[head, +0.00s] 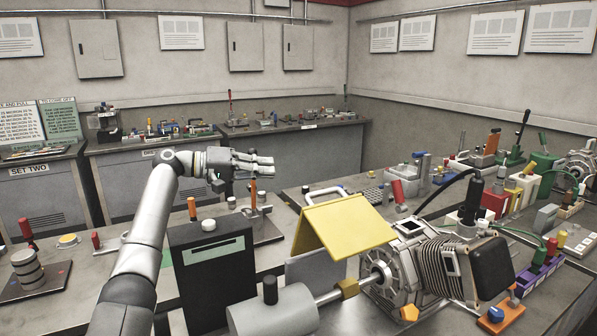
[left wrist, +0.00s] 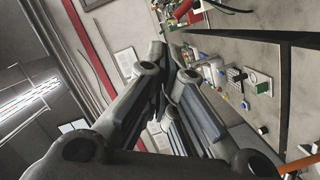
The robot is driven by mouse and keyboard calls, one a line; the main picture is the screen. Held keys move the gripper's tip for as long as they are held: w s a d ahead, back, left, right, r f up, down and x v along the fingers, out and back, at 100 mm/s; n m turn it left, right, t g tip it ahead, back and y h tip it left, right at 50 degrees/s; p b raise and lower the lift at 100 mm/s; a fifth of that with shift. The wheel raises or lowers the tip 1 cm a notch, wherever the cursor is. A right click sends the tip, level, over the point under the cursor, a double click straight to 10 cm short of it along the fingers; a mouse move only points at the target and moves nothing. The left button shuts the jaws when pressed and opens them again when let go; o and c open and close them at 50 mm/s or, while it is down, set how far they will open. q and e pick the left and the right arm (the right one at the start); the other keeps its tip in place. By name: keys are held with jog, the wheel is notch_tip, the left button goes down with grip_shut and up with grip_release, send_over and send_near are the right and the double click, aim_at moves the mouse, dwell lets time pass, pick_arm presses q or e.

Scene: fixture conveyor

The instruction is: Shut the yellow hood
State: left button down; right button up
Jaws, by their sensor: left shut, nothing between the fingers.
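The yellow hood (head: 348,226) is in the middle right of the head view, above a shaft and coupling beside a ribbed grey machine (head: 405,265). Its yellow panel is tilted, with the space below it open to view. A white bar (head: 325,193) shows at its upper left edge. My left gripper (head: 268,166) is shut and empty, up and to the left of the hood and apart from it. In the left wrist view my left gripper's fingers (left wrist: 174,85) are together with nothing between them; the hood is not seen there. My right gripper is in neither view.
A dark box with a green panel (head: 211,252) stands below my left arm. A grey cylinder (head: 275,312) lies on the shaft's line in front. An orange-handled post (head: 254,195) stands below my gripper. Several fixtures crowd the right side of the bench.

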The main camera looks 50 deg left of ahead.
pick_arm(q)
jog(key=w+d+f+p, duration=0.3)
jog(key=w+d+p, duration=0.4)
jog(key=d, duration=0.1)
jog(key=shift+d, duration=0.3)
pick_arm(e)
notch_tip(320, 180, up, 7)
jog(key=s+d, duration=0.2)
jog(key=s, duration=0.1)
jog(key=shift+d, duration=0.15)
pick_arm(q)
jog(key=shift+w, duration=0.15)
